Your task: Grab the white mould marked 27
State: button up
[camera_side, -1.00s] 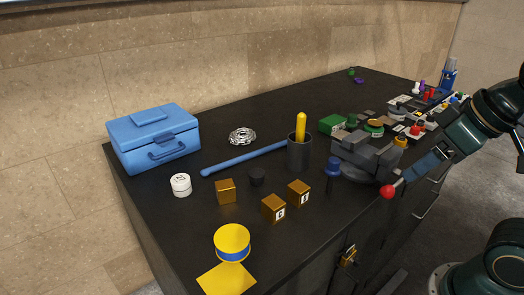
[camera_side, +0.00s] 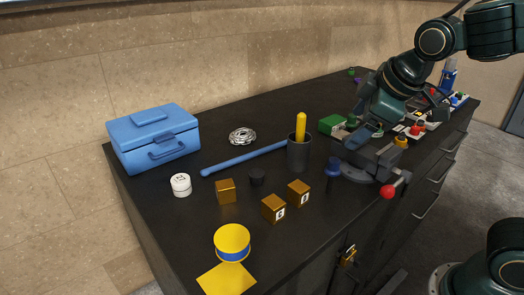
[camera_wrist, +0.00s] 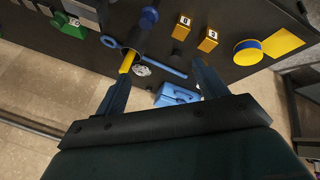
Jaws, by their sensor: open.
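A small white cylinder (camera_side: 181,185) stands upright on the black bench top in the side view, in front of the blue toolbox. It has a dark mark on top, too small to read as 27. I cannot make it out in the wrist view; the right finger may hide it. My gripper (camera_side: 359,126) is above the grey vise, well to the right of the white cylinder and apart from it. In the wrist view my gripper (camera_wrist: 160,78) has its two fingers spread wide with nothing held between them.
The blue toolbox (camera_side: 152,139) stands behind the cylinder. The grey vise (camera_side: 372,160) has a red-knobbed handle. A yellow-blue roll (camera_side: 232,243) is near the front.

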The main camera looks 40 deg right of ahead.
jog(key=w+a+f+n+h, duration=0.15)
jog(key=w+a+n, duration=0.3)
jog(key=w, duration=0.55)
jog(key=n+t+h, duration=0.2)
jog(key=n+t, duration=0.4)
jog(key=n, duration=1.5)
send_near(182, 186)
jog(key=shift+w+f, duration=0.2)
jog(key=shift+f, duration=0.05)
jog(key=shift+w, duration=0.1)
jog(key=shift+m, duration=0.25)
jog(key=shift+x, duration=4.25)
jog(key=shift+w+d, duration=0.1)
jog(key=shift+d, duration=0.05)
